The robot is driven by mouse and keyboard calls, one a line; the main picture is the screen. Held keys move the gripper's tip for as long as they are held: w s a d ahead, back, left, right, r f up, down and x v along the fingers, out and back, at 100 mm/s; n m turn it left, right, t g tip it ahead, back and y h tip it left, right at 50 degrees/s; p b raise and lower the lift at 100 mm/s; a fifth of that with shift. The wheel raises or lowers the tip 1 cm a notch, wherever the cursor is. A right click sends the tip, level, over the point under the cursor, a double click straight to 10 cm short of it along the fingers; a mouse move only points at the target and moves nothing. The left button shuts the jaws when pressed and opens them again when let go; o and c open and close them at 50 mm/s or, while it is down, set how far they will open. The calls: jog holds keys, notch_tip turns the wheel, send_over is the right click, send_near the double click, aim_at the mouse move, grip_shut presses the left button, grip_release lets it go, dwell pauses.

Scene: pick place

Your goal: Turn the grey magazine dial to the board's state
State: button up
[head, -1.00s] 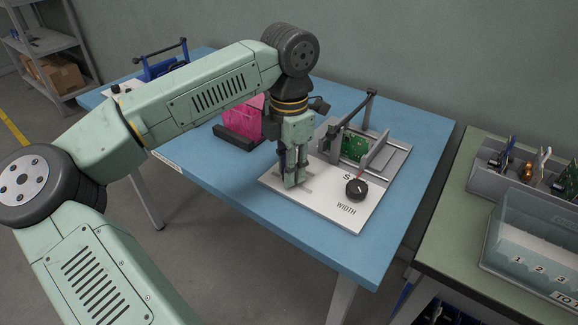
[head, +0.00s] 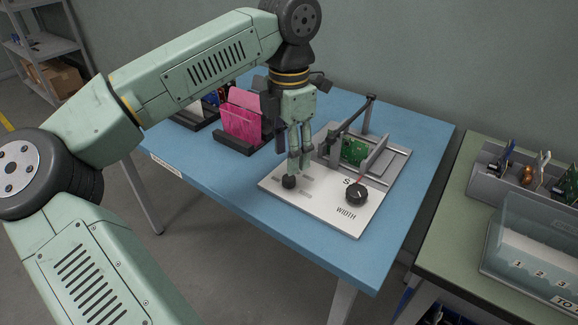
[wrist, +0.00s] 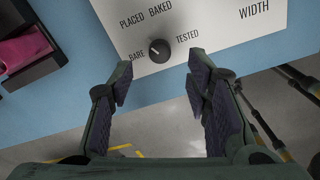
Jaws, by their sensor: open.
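The small dark dial (head: 289,182) sits on the front left of the white plate (head: 318,205). In the wrist view the dial (wrist: 159,50) has BARE, PLACED, BAKED and TESTED printed around it. Its small light mark appears on the upper-left side, but its exact setting is too small to tell. My gripper (head: 299,167) is open and empty just above the dial, pointing down. In the wrist view the dial shows between and beyond the open fingertips (wrist: 160,76), apart from them. A green board (head: 354,150) stands upright in the grey holder (head: 378,158) at the plate's back.
A larger black knob (head: 357,195) marked WIDTH sits right of the dial. Pink panels (head: 242,115) stand in a dark rack left of my gripper. The blue table (head: 225,172) is clear at its front. A green bench (head: 450,235) with bins stands at right.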

aim_at(289, 177)
notch_tip(289, 177, up, 7)
jog(key=shift+f, duration=0.2)
